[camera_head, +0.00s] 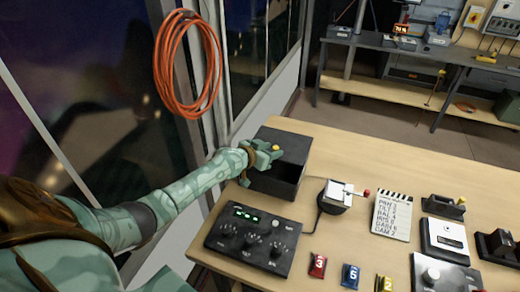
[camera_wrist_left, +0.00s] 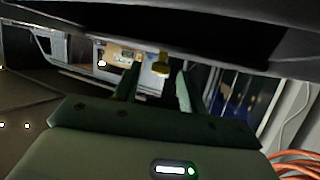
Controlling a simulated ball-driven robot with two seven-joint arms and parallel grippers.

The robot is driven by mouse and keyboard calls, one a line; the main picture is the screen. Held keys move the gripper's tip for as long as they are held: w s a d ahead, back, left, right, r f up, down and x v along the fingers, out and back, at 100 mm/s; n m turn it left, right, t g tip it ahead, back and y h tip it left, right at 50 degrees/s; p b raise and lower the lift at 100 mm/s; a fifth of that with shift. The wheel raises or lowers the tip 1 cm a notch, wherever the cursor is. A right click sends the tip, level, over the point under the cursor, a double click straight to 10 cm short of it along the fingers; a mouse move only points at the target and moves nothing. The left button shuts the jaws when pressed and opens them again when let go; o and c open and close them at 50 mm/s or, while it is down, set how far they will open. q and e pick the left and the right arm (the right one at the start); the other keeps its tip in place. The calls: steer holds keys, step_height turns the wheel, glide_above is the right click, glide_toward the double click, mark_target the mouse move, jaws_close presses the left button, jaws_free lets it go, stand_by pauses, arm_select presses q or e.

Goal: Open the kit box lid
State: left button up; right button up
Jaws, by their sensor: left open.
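The black kit box (camera_head: 290,188) stands at the left back edge of the wooden table. Its dark lid (camera_head: 288,140) appears raised at an angle, with a dark opening below it. A small yellow knob (camera_head: 275,148) shows at the lid's near edge. My left gripper (camera_head: 268,156) is open at that edge, beside the knob. In the left wrist view, a dark slab, seemingly the lid (camera_wrist_left: 200,25), spans the top, and the yellow knob (camera_wrist_left: 160,63) shows between the fingers (camera_wrist_left: 155,85). I cannot tell whether they touch. My right gripper is not in view.
A control panel (camera_head: 252,240) with a green display stands in front of the box. A small device with a red-tipped lever (camera_head: 336,197), a clapperboard (camera_head: 392,217) and numbered blocks (camera_head: 350,276) lie to the right. An orange cable coil (camera_head: 187,65) hangs behind my left arm.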

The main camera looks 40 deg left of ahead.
arm_select(q)
steer(key=p+v, duration=0.4)
steer(key=v, duration=1.2)
steer(key=shift+p, duration=0.4)
steer(key=shift+f, duration=0.1)
